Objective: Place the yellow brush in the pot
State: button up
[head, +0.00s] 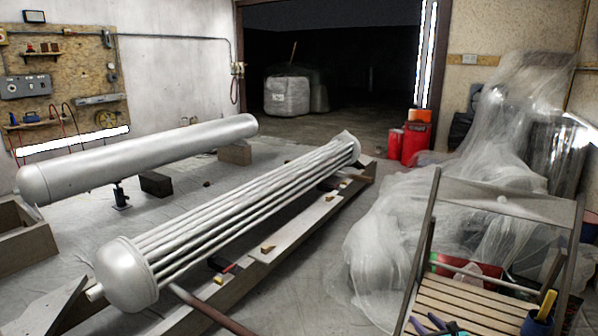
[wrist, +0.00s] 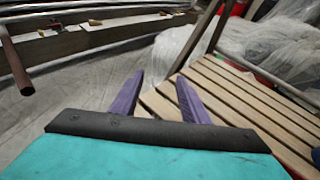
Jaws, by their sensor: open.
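A yellow handle, which looks like the yellow brush (head: 546,304), stands upright and slightly tilted at the lower right of the head view. Its lower end meets a dark blue pot (head: 537,325) on the slatted wooden bench; I cannot tell whether it is inside or behind the rim. My gripper (head: 428,322) shows at the bottom edge of the head view, left of the pot. In the wrist view my gripper (wrist: 160,97) has its two purple fingers apart, with nothing between them, above the bench's edge. A sliver of dark blue shows at the wrist view's right edge.
The slatted bench (head: 470,300) has raised side rails and a back panel (head: 500,203). Clear plastic sheeting (head: 400,240) heaps beside it. A long tube bundle (head: 240,215) lies on beams to the left. Some sheeted floor between is free.

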jog(key=s+a+f+n+g+y+p, duration=0.2)
jog(key=s+a+f+n, duration=0.15)
jog(key=a, duration=0.65)
jog(key=s+a+f+n+g+y+p, duration=0.2)
jog(key=a+f+n+g, duration=0.15)
jog(key=a, duration=0.55)
jog(key=s+a+f+n+g+y+p, duration=0.2)
jog(key=a+f+n+p, duration=0.15)
jog(key=a, duration=0.65)
jog(key=s+a+f+n+g+p, duration=0.1)
jog(key=s+a+f+n+g, duration=0.25)
jog(key=s, duration=0.35)
jog(key=s+a+f+n+g+p, duration=0.1)
jog(key=s+a+f+n+g, duration=0.15)
jog(key=s+a+n, duration=0.3)
jog(key=s+f+n+g+h+p, duration=0.25)
jog(key=s+n, duration=0.25)
jog(key=s, duration=0.5)
jog(key=s+d+n+g+h, duration=0.3)
jog(key=s+d+n+h, duration=0.1)
jog(key=s+d+n, duration=0.5)
jog(key=shift+f+n+g+b, duration=0.3)
jog(key=shift+n+b, duration=0.1)
jog(key=shift+n, duration=0.35)
